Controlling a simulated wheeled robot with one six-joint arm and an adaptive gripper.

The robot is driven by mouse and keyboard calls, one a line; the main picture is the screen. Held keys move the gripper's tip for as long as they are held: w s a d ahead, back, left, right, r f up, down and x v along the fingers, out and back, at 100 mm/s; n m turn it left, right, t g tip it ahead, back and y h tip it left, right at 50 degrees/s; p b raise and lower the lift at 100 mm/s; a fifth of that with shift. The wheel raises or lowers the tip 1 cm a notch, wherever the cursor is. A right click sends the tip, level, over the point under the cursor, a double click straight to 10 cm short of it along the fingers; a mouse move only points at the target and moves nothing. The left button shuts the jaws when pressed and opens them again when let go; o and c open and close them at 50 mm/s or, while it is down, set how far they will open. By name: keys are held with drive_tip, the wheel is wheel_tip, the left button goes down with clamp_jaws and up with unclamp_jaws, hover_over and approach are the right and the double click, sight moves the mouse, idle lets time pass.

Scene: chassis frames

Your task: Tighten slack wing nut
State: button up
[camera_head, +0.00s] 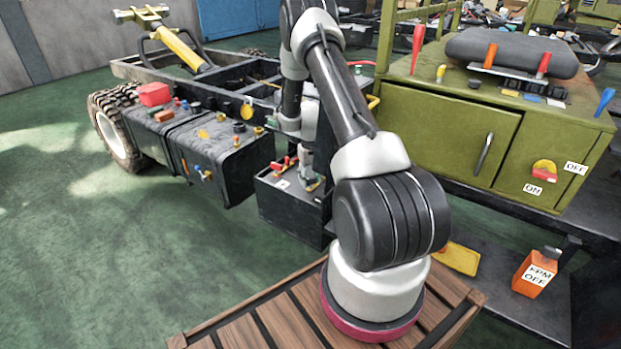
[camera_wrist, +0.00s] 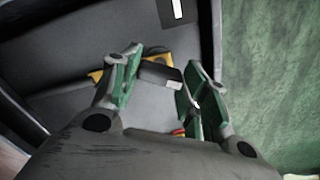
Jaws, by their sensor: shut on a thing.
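My gripper (camera_head: 308,165) reaches down over a black box (camera_head: 289,213) beside the chassis frame, with small red parts (camera_head: 281,164) on its top. In the wrist view my gripper (camera_wrist: 158,84) has its green-padded fingers on either side of a small dark grey piece, which appears to be the wing nut (camera_wrist: 160,76). The fingers are shut on it. Its wings and thread are not clear, and I cannot tell how far down it sits. A yellow part (camera_wrist: 96,76) shows behind the fingers.
A black tank (camera_head: 225,160) with several small parts on top lies left of the box. A green cabinet (camera_head: 450,130) stands to the right, with an orange container (camera_head: 534,275) below. A slatted wooden platform (camera_head: 255,325) is in front. Green floor at left is open.

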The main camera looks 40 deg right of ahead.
sight(310, 178)
drive_tip(key=m, duration=0.4)
drive_tip(key=shift+m, duration=0.3)
drive_tip(key=m, duration=0.4)
drive_tip(key=shift+m, duration=0.4)
drive_tip(key=o, duration=1)
wheel_tip(310, 178, up, 12)
